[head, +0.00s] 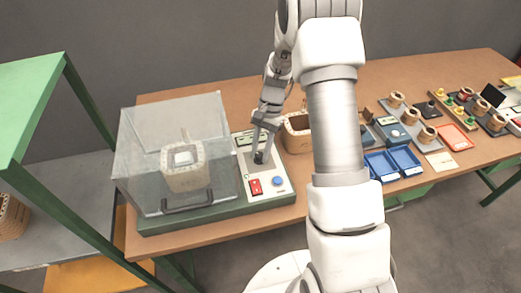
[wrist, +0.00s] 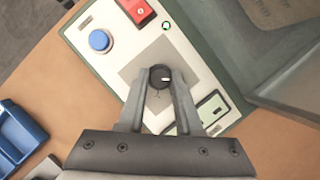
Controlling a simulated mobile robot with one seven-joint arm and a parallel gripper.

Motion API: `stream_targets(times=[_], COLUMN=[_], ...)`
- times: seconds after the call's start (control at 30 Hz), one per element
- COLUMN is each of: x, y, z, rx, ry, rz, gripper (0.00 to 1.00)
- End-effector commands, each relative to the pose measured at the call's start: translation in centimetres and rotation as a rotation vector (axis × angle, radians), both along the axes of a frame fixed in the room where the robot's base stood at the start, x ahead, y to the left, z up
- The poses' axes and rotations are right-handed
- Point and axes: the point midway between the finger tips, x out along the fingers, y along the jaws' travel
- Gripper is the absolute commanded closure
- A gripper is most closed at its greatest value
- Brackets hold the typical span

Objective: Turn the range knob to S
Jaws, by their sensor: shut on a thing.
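The range knob (wrist: 161,76) is a small dark round knob with a light pointer mark, on a grey square of the tester's pale control panel (wrist: 118,51). The panel shows in the head view (head: 274,199) too, to the right of the clear cover. My gripper (wrist: 160,80) is shut on the knob, one finger on each side. In the head view my gripper (head: 259,157) reaches down onto the panel, and the knob is mostly hidden there. The pointer mark points to the right in the wrist view. The range letters are too small to read, so I cannot tell the setting.
A red switch (head: 255,187) and a blue button (head: 278,181) sit on the panel near the knob. Blue trays (head: 383,168) and several coils lie at the right of the table.

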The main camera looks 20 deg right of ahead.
Motion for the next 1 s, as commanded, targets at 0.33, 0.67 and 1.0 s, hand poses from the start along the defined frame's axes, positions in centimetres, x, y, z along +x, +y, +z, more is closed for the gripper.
stream_targets(times=[0.33,0.67,1.0], x=[0.0,0.0,0.5], y=[0.0,0.0,-0.4], z=[0.0,0.0,1.5], rx=[0.0,0.0,0.0], ry=[0.0,0.0,-0.004], rz=[0.006,0.005,0.003], gripper=[1.0,0.36,0.36])
